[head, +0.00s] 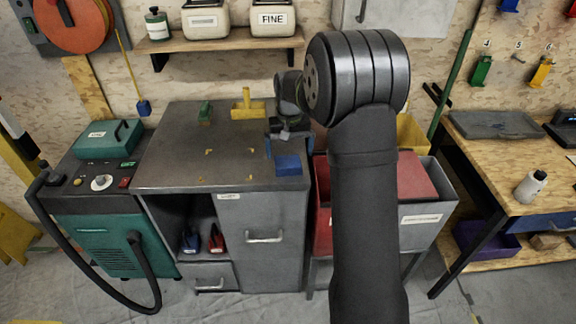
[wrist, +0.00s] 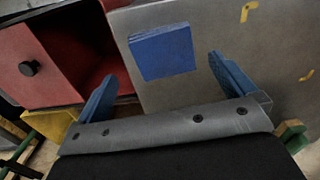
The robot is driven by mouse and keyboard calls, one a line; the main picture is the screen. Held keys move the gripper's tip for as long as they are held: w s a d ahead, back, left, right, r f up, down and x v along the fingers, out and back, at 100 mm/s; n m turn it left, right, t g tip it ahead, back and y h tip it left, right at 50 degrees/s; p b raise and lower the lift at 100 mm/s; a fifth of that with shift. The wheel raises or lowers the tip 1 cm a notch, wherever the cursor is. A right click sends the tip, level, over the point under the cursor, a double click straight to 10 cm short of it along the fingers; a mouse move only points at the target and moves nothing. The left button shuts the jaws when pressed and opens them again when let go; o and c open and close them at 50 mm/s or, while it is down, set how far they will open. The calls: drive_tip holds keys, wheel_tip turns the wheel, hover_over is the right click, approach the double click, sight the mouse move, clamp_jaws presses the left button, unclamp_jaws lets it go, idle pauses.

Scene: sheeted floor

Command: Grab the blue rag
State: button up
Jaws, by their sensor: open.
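The blue rag (head: 288,165) is a flat square near the front right corner of the grey cabinet's top (head: 170,150). In the wrist view the rag (wrist: 162,53) lies flat on the grey surface, close to its edge. My gripper (head: 288,148) is at the rag, with its blue fingers apart. In the wrist view my gripper (wrist: 162,68) is open and empty, one finger on each side of the rag's near edge. I cannot tell the exact height of the fingertips above the surface.
A green tool (head: 205,112) and a yellow block-like tool (head: 247,105) stand at the back of the cabinet top. Red and grey bins (head: 430,220) adjoin its right side. A teal machine (head: 95,235) stands left. The cabinet top's left and front are clear.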

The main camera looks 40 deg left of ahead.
sight(288, 161)
drive_tip(key=f, duration=0.5)
drive_tip(key=shift+s+a+f, duration=0.1)
drive_tip(key=shift+s, duration=0.1)
drive_tip(key=c, duration=1)
